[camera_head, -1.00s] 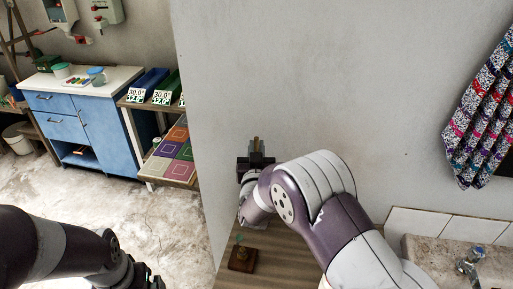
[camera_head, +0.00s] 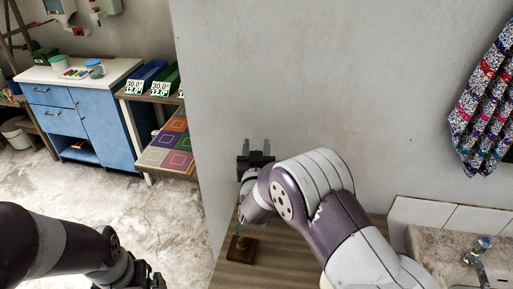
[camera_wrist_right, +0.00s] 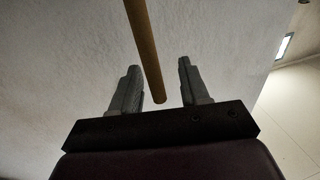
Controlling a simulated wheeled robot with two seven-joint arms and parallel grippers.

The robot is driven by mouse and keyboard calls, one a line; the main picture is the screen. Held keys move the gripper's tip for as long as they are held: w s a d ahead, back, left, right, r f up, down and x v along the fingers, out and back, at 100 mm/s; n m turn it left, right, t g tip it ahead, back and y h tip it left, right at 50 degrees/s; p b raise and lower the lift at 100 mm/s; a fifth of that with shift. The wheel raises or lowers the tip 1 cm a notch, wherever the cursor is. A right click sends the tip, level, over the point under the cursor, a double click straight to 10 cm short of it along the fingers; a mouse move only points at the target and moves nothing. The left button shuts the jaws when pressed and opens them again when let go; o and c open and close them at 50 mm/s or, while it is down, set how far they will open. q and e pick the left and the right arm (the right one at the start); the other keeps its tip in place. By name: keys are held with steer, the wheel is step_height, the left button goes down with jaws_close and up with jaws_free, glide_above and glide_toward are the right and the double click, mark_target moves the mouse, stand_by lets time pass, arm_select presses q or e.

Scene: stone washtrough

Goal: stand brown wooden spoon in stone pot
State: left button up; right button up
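The brown wooden spoon shows in the right wrist view as a plain round stick (camera_wrist_right: 147,50). It comes in from the top edge, and its lower end lies between my right gripper's fingers (camera_wrist_right: 158,88), with a gap on both sides. My right gripper is open; in the head view its spread fingers (camera_head: 256,148) stand against the grey wall, and I cannot make out the spoon there. I see no stone pot in either view; my right arm covers part of the counter. My left gripper (camera_head: 150,279) is only partly in view at the bottom edge, its opening unclear.
A small dark wooden block (camera_head: 241,249) with a green top piece stands on the wooden counter (camera_head: 285,255), close to my right arm. A stone basin with a tap (camera_head: 482,246) is at the right. A patterned cloth (camera_head: 487,115) hangs on the wall.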

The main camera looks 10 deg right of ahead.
steer(key=s+a+b, duration=0.2)
steer(key=s, duration=1)
steer(key=shift+s+a+f, duration=0.2)
steer(key=shift+f, duration=0.05)
steer(key=s+a+f+n+g+y, duration=0.2)
steer(key=s+f+g+y, duration=0.15)
steer(key=f+g, duration=0.2)
steer(key=s+a+f+n+g+y, duration=0.1)
steer(key=s+a+f+g+y, duration=0.1)
steer(key=s+f+g, duration=0.4)
steer(key=s+d+r+g+h, duration=0.1)
steer(key=s+d+g+h, duration=0.1)
steer(key=s+d+g, duration=0.3)
steer(key=s+d, duration=0.4)
steer(key=d, duration=0.3)
steer(key=shift+d+r+m, duration=0.2)
steer(key=shift+d+m, duration=0.05)
steer(key=shift+m, duration=0.05)
